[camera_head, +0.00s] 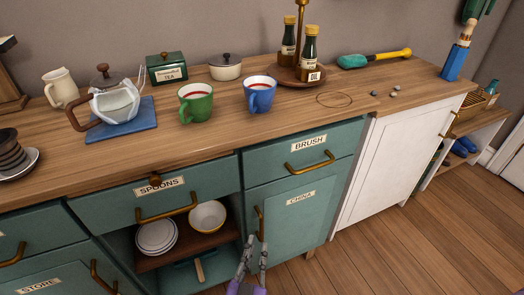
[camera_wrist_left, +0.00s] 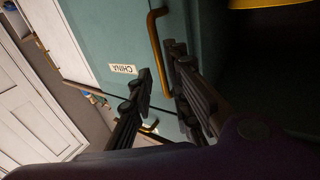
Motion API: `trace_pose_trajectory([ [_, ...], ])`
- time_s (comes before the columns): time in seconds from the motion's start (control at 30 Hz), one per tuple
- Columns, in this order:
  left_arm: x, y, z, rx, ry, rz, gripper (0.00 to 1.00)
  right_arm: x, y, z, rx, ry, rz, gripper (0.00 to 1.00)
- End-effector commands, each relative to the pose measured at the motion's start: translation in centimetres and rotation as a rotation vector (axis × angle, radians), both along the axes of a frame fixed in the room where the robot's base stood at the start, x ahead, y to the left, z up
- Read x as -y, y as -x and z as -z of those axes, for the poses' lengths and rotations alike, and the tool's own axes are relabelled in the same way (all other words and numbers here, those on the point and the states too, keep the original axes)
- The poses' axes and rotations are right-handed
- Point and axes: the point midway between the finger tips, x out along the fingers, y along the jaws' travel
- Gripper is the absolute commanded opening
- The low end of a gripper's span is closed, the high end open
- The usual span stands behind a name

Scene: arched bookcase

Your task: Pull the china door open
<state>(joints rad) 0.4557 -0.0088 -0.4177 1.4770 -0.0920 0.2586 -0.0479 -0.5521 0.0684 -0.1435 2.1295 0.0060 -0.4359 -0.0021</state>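The teal china door (camera_head: 305,222), labelled CHINA, is below the BRUSH drawer and looks flush with the cabinet front. Its upright brass handle (camera_head: 260,222) is near the door's left edge. My left gripper (camera_head: 255,252) is just below and in front of this handle. In the left wrist view, the two dark fingers (camera_wrist_left: 162,72) are spread, with the handle (camera_wrist_left: 154,38) running down between them. I cannot tell whether they touch it. The CHINA label (camera_wrist_left: 123,69) shows beside them. My right gripper is not in view.
Left of the door is an open compartment with plates (camera_head: 157,237) and a bowl (camera_head: 207,217). The SPOONS drawer (camera_head: 157,195) is above it. Cups, a glass pot and oil bottles stand on the wooden counter (camera_head: 225,140). The wooden floor (camera_head: 400,255) at the right is clear.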

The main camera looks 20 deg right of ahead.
Motion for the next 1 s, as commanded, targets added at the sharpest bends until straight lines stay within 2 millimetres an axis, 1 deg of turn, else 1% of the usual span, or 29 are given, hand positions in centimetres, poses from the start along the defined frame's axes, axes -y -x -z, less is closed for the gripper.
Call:
trace_pose_trajectory([
  [0.2,2.0,-3.1,0.2,-0.002,0.001,0.000,0.17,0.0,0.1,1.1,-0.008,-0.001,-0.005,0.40],
  [0.3,2.6,-4.3,0.2,-0.004,0.000,-0.001,0.17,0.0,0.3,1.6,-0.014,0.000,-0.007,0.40],
  [0.4,3.1,-5.1,0.2,-0.004,0.000,-0.001,0.17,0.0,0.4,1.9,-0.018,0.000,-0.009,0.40],
  [0.53,3.4,-5.5,0.1,-0.004,0.000,-0.001,0.17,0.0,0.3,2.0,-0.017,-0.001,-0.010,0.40],
  [0.77,3.4,-5.6,0.1,-0.005,-0.001,-0.001,0.17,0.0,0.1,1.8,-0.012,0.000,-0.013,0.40],
  [0.9,3.4,-5.5,0.1,-0.005,-0.001,-0.001,0.00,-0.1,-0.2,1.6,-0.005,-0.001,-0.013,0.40],
  [1.0,3.4,-5.5,0.1,-0.005,-0.002,-0.001,0.00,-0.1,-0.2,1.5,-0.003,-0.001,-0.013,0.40],
])
